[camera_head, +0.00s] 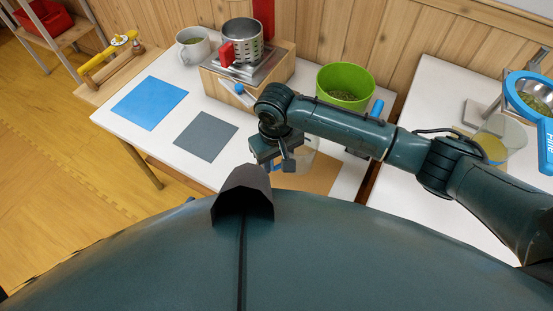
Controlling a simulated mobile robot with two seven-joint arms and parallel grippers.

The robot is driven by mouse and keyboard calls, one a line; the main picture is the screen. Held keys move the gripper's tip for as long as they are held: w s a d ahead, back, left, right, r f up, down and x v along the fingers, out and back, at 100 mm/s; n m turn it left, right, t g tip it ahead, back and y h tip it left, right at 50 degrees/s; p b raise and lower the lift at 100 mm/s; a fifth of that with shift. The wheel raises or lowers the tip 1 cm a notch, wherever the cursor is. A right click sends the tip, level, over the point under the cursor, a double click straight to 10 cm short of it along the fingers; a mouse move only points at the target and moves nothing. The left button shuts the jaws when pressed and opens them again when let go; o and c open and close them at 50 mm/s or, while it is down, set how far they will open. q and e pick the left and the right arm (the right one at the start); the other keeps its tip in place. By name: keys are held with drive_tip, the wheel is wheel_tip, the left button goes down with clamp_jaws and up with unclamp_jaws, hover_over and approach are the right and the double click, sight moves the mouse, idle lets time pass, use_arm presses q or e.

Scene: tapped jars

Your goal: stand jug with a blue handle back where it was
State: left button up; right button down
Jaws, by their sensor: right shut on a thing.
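My right gripper (279,158) hangs over the front of the white table, at the end of the arm that comes in from the right. It is shut on a clear jug (306,162), mostly hidden behind the gripper and wrist. I cannot see the jug's handle or whether its base touches the surface. A brown mat (318,178) shows below and beside the jug. A blue mat (149,103) and a grey mat (206,136) lie bare to the left. My left gripper is not in view.
A wooden stand (283,70) with a metal strainer pot (242,43) stands at the back, beside a grey mug (192,46). A green pot (344,84) is behind my right arm. Another clear vessel with yellow contents (493,148) stands on the right table.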

drive_tip(key=shift+f, duration=0.2)
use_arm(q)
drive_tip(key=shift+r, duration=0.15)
use_arm(e)
drive_tip(key=shift+r, duration=0.15)
drive_tip(key=shift+r+p, duration=0.15)
drive_tip(key=shift+p, duration=0.5)
wheel_tip(320, 180, down, 2)
drive_tip(key=shift+f+b, duration=0.25)
drive_tip(key=shift+b, duration=0.25)
drive_tip(key=shift+f+b, duration=0.35)
drive_tip(key=shift+f, duration=0.4)
drive_tip(key=shift+f+b, duration=0.35)
drive_tip(key=shift+f, duration=0.55)
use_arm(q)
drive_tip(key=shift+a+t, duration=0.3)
use_arm(e)
drive_tip(key=shift+f, duration=0.2)
